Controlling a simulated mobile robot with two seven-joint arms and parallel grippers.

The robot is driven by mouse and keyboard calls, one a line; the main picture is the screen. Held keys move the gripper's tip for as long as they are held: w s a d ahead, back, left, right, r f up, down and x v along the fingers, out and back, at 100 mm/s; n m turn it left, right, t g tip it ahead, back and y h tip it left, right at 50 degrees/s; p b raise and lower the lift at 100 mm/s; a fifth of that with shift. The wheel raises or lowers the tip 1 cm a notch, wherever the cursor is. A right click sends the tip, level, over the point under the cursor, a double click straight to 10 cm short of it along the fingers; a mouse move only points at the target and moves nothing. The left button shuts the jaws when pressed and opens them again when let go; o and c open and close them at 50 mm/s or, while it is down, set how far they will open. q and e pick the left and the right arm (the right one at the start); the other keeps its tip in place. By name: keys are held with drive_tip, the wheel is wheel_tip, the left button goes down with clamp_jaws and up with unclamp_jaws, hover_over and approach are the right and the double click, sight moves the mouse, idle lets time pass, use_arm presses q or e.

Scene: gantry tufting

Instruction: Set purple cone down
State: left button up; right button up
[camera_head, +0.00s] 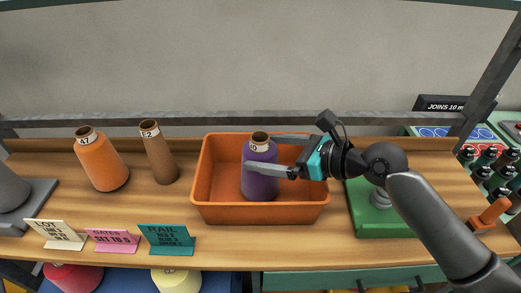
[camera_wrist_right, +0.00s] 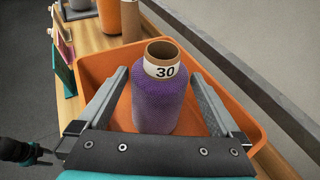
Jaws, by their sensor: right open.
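The purple cone (camera_head: 261,178) stands upright inside the orange bin (camera_head: 260,213) on the wooden shelf. In the right wrist view the purple cone (camera_wrist_right: 160,103) shows a white label reading 30 and a brown tube top. My right gripper (camera_head: 258,153) reaches in from the right over the bin. Its two fingers (camera_wrist_right: 162,95) lie on either side of the cone, spread apart, with a gap visible on both sides. The cone's base is partly hidden by the bin's front wall.
An orange cone (camera_head: 102,163) labelled 47 and a brown tube (camera_head: 159,153) labelled 52 stand left of the bin. Sign cards (camera_head: 167,239) line the front edge. A green stand (camera_head: 373,214) is right of the bin.

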drive_tip(key=v, duration=0.9)
drive_tip(key=shift+s+d, duration=0.2)
drive_tip(key=shift+d, duration=0.05)
